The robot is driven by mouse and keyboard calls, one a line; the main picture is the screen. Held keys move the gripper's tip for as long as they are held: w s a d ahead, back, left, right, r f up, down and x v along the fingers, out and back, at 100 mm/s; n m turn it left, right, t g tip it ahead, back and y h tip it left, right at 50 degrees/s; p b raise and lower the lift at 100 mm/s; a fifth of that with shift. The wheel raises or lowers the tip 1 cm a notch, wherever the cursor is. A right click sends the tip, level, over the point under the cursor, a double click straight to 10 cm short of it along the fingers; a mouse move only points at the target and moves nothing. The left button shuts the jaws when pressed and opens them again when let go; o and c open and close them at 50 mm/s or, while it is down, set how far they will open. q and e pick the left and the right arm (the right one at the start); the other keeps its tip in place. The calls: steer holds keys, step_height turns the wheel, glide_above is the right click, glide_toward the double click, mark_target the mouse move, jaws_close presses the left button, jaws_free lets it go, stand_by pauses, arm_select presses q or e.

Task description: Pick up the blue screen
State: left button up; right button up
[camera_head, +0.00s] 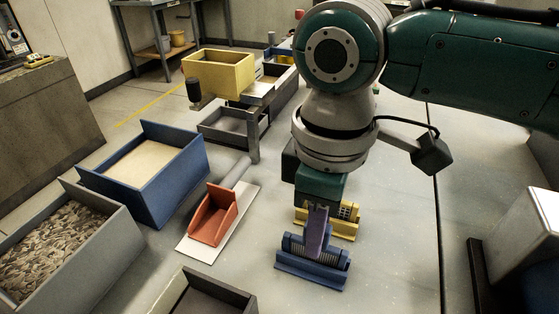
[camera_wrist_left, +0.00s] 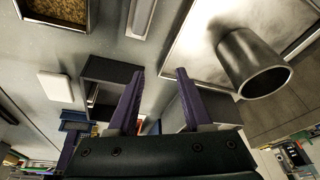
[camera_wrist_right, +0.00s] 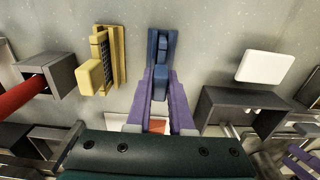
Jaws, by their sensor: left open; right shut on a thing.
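The blue screen (camera_head: 313,266) is on the light floor or bench surface at the lower middle of the head view, with a long blue base. My right gripper (camera_head: 317,236) comes down over it from above, its purple fingers shut on its upper part. In the right wrist view the purple fingertips (camera_wrist_right: 158,92) close on the blue screen (camera_wrist_right: 158,52). Whether its base touches the surface I cannot tell.
A yellow screen (camera_head: 345,220) stands just behind the blue one. A red scoop (camera_head: 213,215) lies on a white mat to the left. A blue bin of sand (camera_head: 183,185) and a grey bin of chips (camera_head: 117,268) stand further left. Clear surface lies right of the blue screen.

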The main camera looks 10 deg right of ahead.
jaws_close()
steer(key=shift+r, duration=0.15)
